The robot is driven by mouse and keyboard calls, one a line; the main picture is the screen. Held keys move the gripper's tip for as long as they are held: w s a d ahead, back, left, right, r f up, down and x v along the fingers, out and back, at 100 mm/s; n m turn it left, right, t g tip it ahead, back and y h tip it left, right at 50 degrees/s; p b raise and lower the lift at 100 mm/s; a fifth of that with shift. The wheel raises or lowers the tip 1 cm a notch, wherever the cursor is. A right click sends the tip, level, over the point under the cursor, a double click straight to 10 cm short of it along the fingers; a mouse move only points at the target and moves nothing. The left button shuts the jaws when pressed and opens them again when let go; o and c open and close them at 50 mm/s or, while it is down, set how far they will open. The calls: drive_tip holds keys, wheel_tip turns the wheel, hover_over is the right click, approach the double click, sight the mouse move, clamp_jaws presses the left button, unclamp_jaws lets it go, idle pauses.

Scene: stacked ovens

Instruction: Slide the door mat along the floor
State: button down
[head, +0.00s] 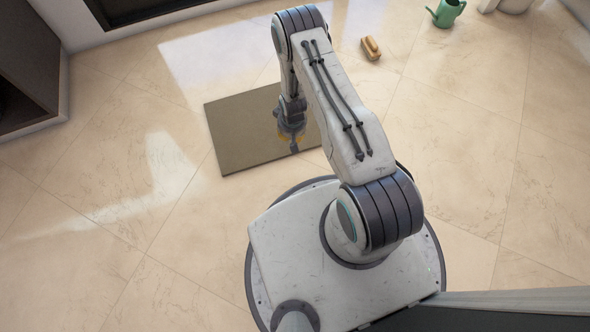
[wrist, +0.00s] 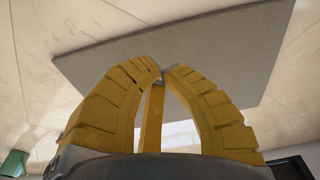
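The door mat (head: 238,128) is a flat grey-brown rectangle lying on the tiled floor in front of my base in the head view. In the wrist view the mat (wrist: 215,55) fills much of the upper picture, behind my fingers. My gripper (head: 294,150) points down over the right part of the mat. In the wrist view its yellow fingers (wrist: 162,73) curve together, with their tips almost meeting against the mat's surface. I see nothing held between them. Whether the tips press on the mat is unclear. My arm hides part of the mat's right side.
A brown and cream brush-like object (head: 371,48) lies on the floor beyond my arm. A green watering can (head: 446,13) stands farther back. A dark-fronted unit (head: 28,65) is at the left, and another dark recess is at the top. Floor left and right of the mat is clear.

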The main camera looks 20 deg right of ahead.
drive_tip(key=b, duration=0.7)
hover_over(292, 162)
drive_tip(key=f, duration=1.6)
drive_tip(key=shift+s, duration=0.2)
drive_tip(key=shift+f, duration=0.95)
drive_tip(key=shift+f, duration=0.8)
drive_tip(key=shift+w, duration=0.2)
drive_tip(key=shift+w+d, duration=0.1)
drive_tip(key=shift+w, duration=4.5)
drive_tip(key=shift+s, duration=0.2)
drive_tip(key=shift+w, duration=0.1)
